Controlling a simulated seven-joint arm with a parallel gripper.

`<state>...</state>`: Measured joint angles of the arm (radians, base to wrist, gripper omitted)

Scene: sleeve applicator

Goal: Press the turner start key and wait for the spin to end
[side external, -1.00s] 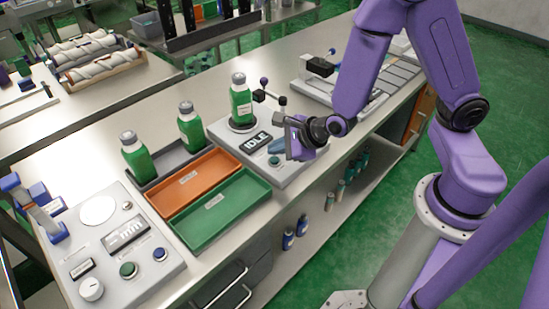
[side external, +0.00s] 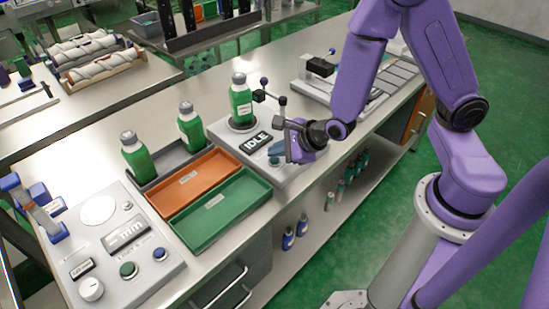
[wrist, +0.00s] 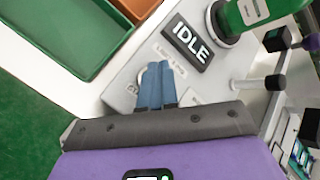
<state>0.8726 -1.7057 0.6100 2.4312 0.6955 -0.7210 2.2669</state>
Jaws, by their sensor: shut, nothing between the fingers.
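The turner (side external: 225,137) is a light grey unit with a dark display (side external: 256,142) that reads IDLE, also legible in the wrist view (wrist: 192,43). A green bottle (side external: 241,102) with a grey cap stands upright on its round plate. The start key (side external: 274,161) is a small dark teal button on the front of the unit. My gripper (side external: 275,151) is shut and empty, its blue fingers just above or at the key. In the wrist view the shut fingers (wrist: 157,75) point at the panel and hide the key; I cannot tell whether they touch it.
An orange tray (side external: 195,181) and a green tray (side external: 220,211) lie left of the turner. Two more green bottles (side external: 136,157) stand behind them. A lever with a dark knob (side external: 264,82) rises beside the turner. Another control panel (side external: 122,262) sits at the front left.

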